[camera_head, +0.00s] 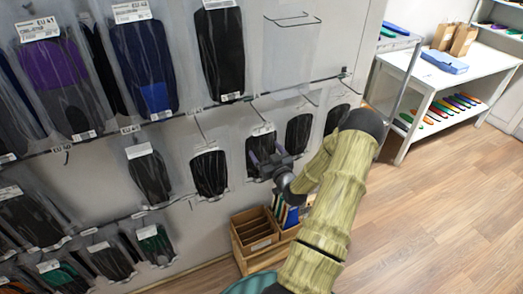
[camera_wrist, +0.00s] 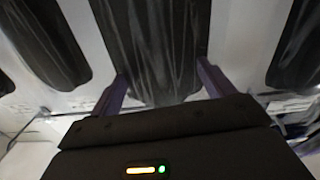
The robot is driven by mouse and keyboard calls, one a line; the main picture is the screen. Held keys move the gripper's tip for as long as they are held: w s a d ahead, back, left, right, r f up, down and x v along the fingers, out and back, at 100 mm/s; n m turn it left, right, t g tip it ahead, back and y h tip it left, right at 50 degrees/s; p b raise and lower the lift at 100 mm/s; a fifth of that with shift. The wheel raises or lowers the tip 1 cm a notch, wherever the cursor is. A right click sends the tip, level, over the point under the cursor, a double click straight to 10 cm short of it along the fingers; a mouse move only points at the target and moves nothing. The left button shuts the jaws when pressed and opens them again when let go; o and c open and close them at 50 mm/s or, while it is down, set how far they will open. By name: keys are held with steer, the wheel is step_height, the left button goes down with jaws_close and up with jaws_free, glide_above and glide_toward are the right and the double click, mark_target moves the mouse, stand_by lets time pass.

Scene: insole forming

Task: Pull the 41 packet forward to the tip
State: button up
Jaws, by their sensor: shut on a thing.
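My gripper (camera_head: 270,164) is at the lower edge of a dark insole packet (camera_head: 261,144) in the middle row of the wall display. In the wrist view my gripper (camera_wrist: 165,82) has one purple finger on each side of this packet (camera_wrist: 155,40), shut on its sides. The packet hangs upright in clear film, with a white label at its top in the head view. I cannot read a size on it. A label reading EU 41 (camera_head: 37,28) shows on a purple and dark packet at the upper left.
Similar dark packets hang close on the left (camera_head: 209,172) and right (camera_head: 299,133). A rail (camera_head: 225,101) runs above the row.

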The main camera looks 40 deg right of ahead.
steer(key=shift+s+a, duration=0.2)
steer(key=shift+s, duration=0.45)
steer(key=shift+a, duration=0.1)
steer(key=o, duration=0.9)
steer(key=shift+w, duration=0.1)
steer(key=shift+o, duration=0.2)
